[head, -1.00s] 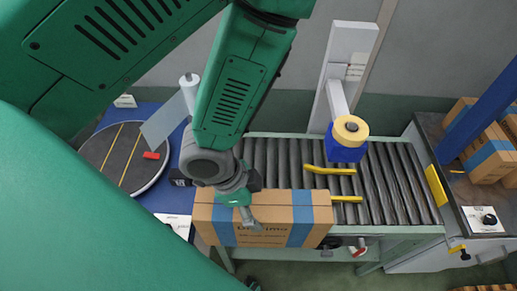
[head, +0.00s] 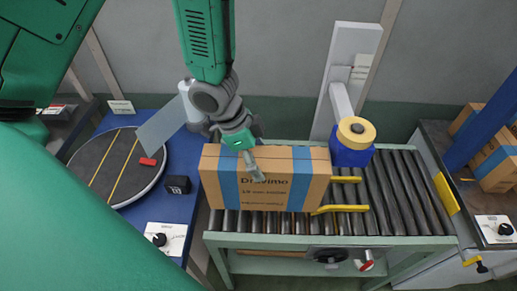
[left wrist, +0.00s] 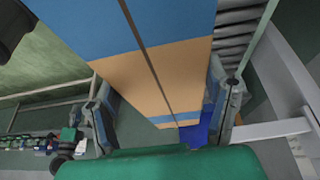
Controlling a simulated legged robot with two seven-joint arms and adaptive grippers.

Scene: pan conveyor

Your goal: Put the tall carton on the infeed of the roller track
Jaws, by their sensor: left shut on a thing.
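The tall carton (head: 267,194), brown with blue bands and printing, stands upright over the left end of the roller track (head: 405,195). I cannot tell if its base touches the rollers. My left gripper (head: 250,166) comes down on its top left of the middle, one finger showing on the front face. In the left wrist view the carton (left wrist: 170,75) fills the space between the two fingers of the left gripper (left wrist: 160,105), which is shut on it. The carton hides the rollers behind it. My right gripper is not in view.
Yellow guides (head: 340,209) lie over the rollers at the carton's right. A blue and yellow head (head: 352,142) on a white post stands behind them. A round turntable (head: 115,165) sits on the blue table at left. Other cartons (head: 495,160) stand at right. Rollers at right are bare.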

